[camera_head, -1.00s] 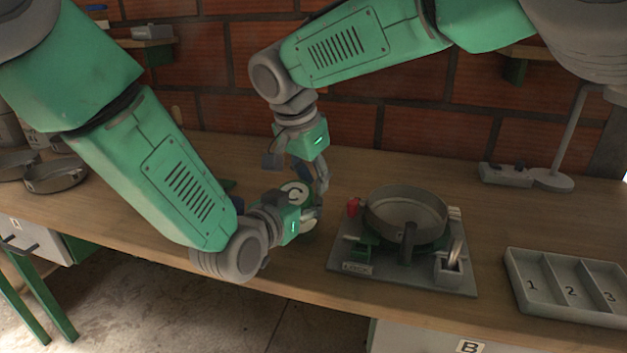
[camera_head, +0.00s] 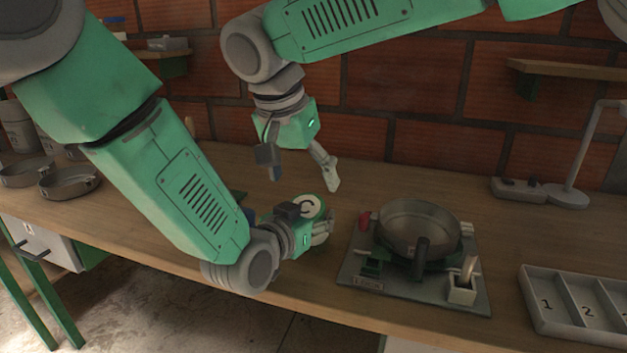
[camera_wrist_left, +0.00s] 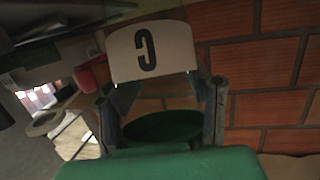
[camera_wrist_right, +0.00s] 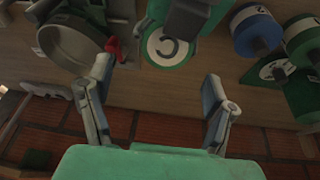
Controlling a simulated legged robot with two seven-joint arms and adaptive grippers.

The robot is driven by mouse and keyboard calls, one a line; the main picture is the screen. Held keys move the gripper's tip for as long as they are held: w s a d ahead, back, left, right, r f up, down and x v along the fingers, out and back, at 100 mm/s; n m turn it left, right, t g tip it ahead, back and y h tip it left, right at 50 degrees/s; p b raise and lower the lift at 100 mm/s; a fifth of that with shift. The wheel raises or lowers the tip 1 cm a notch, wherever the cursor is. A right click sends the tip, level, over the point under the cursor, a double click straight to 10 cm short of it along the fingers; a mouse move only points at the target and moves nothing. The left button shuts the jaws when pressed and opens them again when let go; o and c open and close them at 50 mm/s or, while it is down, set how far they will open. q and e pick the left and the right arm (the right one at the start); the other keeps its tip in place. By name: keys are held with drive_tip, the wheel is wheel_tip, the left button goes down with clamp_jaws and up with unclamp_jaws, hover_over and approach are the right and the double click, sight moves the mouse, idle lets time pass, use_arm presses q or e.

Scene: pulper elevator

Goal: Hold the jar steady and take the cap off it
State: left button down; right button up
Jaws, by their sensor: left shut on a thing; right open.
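My left gripper (camera_head: 318,228) is shut around the jar from the side, low over the bench.
A fixture plate (camera_head: 365,284) with a round metal pan (camera_head: 417,228) stands just right of the jar. A numbered tray (camera_head: 540,318) is at the far right. Blue (camera_wrist_right: 255,32) and green containers sit near the jar. A brick wall (camera_head: 400,90) stands behind the bench.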

sight(308, 207)
use_arm(q)
drive_tip(key=shift+r, duration=0.1)
use_arm(e)
drive_tip(key=shift+n, duration=0.8)
drive_tip(key=x, duration=0.6)
drive_tip(key=shift+a+f, duration=0.25)
drive_tip(key=shift+s, duration=0.1)
drive_tip(key=c, duration=1.2)
drive_tip(key=o, duration=1.2)
drive_tip(key=shift+o, duration=0.2)
drive_tip(key=shift+r, duration=0.15)
